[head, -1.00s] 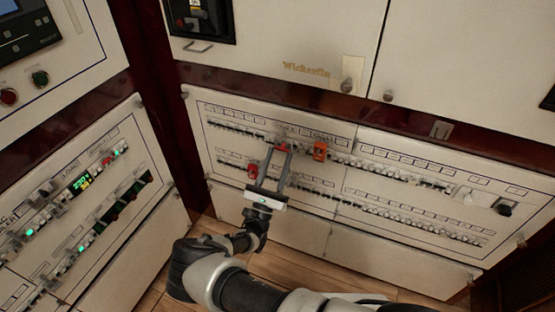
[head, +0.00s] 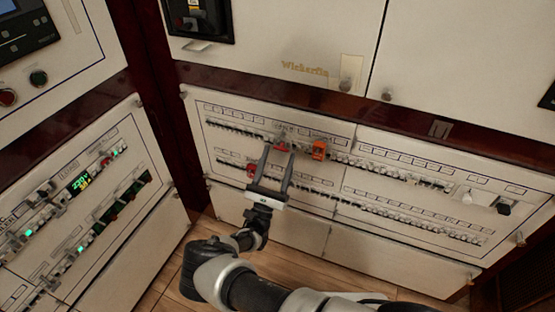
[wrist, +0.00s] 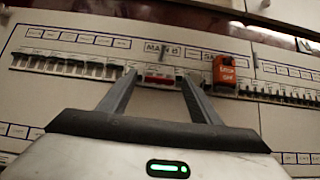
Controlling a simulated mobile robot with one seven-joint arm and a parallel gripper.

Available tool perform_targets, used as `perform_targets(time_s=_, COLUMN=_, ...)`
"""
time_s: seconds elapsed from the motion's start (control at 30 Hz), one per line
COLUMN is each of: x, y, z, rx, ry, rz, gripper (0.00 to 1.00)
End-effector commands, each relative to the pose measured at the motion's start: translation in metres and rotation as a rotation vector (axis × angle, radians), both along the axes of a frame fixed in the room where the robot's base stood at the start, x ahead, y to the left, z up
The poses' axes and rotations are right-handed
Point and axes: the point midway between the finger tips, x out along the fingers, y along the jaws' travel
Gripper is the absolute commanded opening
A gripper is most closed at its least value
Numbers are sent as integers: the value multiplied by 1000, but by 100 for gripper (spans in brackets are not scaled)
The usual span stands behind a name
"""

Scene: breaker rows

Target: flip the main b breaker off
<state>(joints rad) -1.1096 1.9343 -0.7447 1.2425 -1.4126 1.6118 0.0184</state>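The main b breaker is a red switch (wrist: 159,79) under the "MAIN B" label (wrist: 162,49) in the wrist view. In the head view the red switch (head: 281,148) sits in the upper breaker row, near the tips of my gripper. My gripper (head: 277,150) is open, and its two fingers reach up toward the panel. In the wrist view the fingertips of my gripper (wrist: 158,76) stand to the left and right of the red switch. I cannot tell whether they touch it or the panel. The switch's lever position is too small to tell.
An orange tagged block (wrist: 226,75) covers a breaker just right of the red one; it also shows in the head view (head: 319,149). Another red breaker (head: 250,169) sits in the lower row. A second panel (head: 90,205) stands at the left.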

Motion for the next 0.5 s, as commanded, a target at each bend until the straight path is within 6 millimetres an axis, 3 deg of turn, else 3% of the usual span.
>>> perform_targets(time_s=0.27, x=-5, y=2, z=-5, rx=1, ry=2, rz=1, gripper=58)
perform_targets(time_s=0.5, x=-28, y=11, z=-28, rx=1, ry=3, rz=4, gripper=58)
